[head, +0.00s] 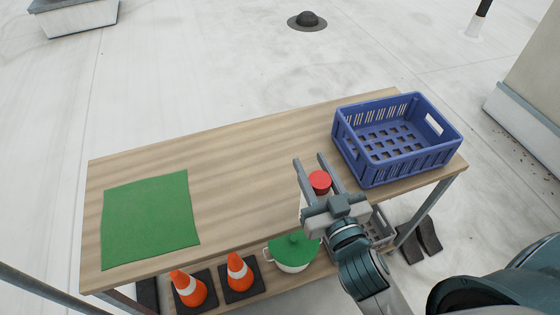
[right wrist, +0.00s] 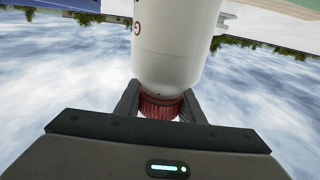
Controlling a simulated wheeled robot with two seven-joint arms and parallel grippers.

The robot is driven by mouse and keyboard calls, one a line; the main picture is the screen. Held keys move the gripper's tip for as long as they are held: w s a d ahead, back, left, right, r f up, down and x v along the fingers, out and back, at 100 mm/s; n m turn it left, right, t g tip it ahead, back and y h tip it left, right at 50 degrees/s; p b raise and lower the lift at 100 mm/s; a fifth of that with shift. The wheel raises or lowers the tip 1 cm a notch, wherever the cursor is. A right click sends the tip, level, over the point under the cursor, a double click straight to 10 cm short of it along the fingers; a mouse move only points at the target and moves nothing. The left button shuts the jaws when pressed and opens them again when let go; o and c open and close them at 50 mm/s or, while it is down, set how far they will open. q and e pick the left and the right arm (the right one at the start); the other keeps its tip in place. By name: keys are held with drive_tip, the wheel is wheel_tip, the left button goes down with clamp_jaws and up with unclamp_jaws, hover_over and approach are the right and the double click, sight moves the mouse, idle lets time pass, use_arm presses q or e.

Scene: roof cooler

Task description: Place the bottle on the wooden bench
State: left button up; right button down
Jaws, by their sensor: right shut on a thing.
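A white bottle with a red cap (head: 320,181) is in my right gripper (head: 318,178), whose fingers close on either side of the cap. In the right wrist view the white bottle (right wrist: 172,45) runs up from the fingers, with the red cap end between them. The wooden bench (head: 235,165) has a pale plank top. The gripper shows over the bench's front edge, right of the middle. Most of the bottle's body is hidden in the head view, and I cannot tell whether its base touches the bench. My left gripper is not in view.
A blue crate (head: 440,160) stands on the bench's right end, and a green mat (head: 150,218) lies at the left. Below are orange cones (head: 188,288), a green-lidded pot (head: 293,248) and a grey basket (head: 380,232). The bench's middle is clear.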

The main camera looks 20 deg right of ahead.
drive_tip(key=shift+w, duration=0.1)
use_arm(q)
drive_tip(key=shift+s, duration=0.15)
use_arm(e)
drive_tip(key=shift+r, duration=0.1)
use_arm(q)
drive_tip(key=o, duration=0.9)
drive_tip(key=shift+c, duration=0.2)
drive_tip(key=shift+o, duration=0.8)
use_arm(e)
drive_tip(key=shift+w+d, duration=0.15)
drive_tip(key=shift+w, duration=0.1)
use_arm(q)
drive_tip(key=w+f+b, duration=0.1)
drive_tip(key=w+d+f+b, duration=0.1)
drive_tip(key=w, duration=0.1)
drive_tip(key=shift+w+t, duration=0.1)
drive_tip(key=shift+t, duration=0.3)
use_arm(e)
drive_tip(key=w+d+r, duration=0.2)
drive_tip(key=w+d, duration=0.2)
drive_tip(key=w, duration=0.4)
drive_tip(key=w+d+r, duration=0.3)
drive_tip(key=w+d, duration=0.2)
drive_tip(key=w, duration=0.4)
drive_tip(key=shift+d+y, duration=0.15)
drive_tip(key=shift+y, duration=0.15)
drive_tip(key=shift+w, duration=0.1)
